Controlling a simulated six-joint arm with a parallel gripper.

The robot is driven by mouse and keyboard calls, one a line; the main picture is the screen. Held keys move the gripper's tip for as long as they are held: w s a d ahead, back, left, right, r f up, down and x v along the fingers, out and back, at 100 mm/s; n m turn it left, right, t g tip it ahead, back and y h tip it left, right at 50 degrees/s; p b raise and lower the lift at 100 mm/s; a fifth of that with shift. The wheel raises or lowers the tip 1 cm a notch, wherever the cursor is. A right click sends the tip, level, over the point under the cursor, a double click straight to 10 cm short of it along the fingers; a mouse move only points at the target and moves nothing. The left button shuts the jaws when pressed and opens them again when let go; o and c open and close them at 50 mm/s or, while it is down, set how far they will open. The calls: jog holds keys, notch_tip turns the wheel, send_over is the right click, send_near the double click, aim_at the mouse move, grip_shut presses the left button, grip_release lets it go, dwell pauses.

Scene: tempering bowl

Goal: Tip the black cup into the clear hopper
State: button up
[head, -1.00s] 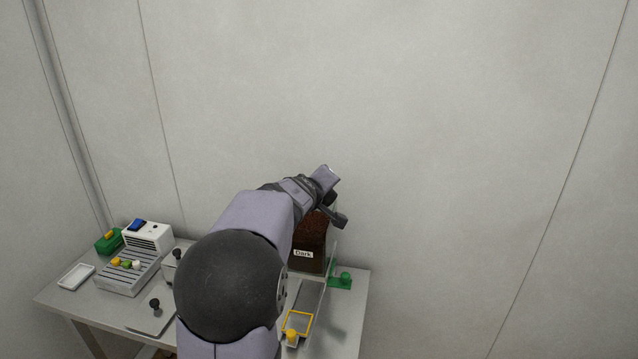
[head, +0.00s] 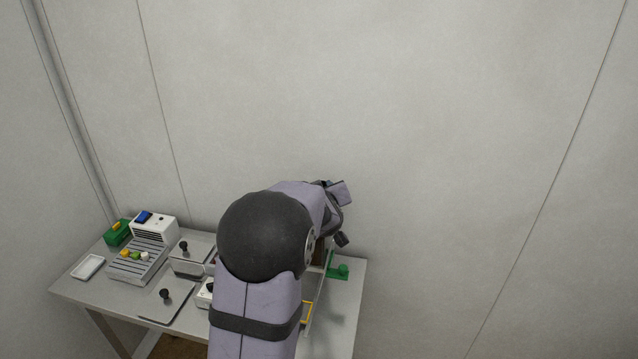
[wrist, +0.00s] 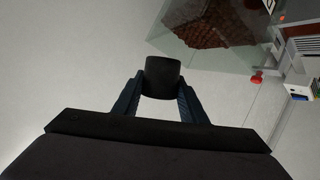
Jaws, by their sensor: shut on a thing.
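The black cup (wrist: 162,76) is held between the two fingers of my gripper (wrist: 158,92) in the wrist view. The clear hopper (wrist: 180,42) is beyond the cup at the upper right of that view, with brown pieces inside. The cup appears apart from the hopper there, but I cannot tell the distance. In the head view my arm hides most of the hopper, leaving only a brown strip (head: 320,250) beside the arm. The cup and the fingers cannot be made out clearly in the head view.
The table (head: 75,290) carries a grooved rack (head: 138,264), a white box with a blue switch (head: 153,229), a green box (head: 117,232), a white tray (head: 88,267) and black-knobbed plates (head: 168,302). A green piece (head: 342,271) stands near the right edge. The wall is behind.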

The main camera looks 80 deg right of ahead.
jog(key=shift+f+m+t+h+p, duration=0.15)
jog(key=shift+m+t+h+p, duration=0.25)
jog(key=shift+m+t+p, duration=0.8)
jog(key=shift+w+r, duration=0.25)
jog(key=shift+r, duration=0.2)
jog(key=w+a+f+n+t+y, duration=0.3)
jog(key=w+a+n+y, duration=0.2)
jog(key=w+a, duration=0.3)
jog(key=w+a+f+n+t+y, duration=0.3)
jog(key=w+a+n+y, duration=0.15)
jog(key=w+a, duration=0.4)
jog(key=w+a+f+n+t+y, duration=0.3)
jog(key=w+a+f+n+y, duration=0.15)
jog(key=a, duration=0.65)
jog(key=w+a+f+n+g+y, duration=0.2)
jog(key=w+a+n+y, duration=0.1)
jog(key=a, duration=0.8)
jog(key=w+a+f+n+g+y, duration=0.2)
jog(key=a+f+n+y, duration=0.1)
jog(key=a, duration=0.9)
jog(key=w+a+f+n+g+y, duration=0.2)
jog(key=w+a+n+y, duration=0.1)
jog(key=a, duration=0.8)
jog(key=n+y, duration=0.1)
jog(key=y, duration=0.1)
jog(key=shift+w+a+f+y, duration=0.2)
jog(key=shift+w+y, duration=0.1)
jog(key=shift+w, duration=0.05)
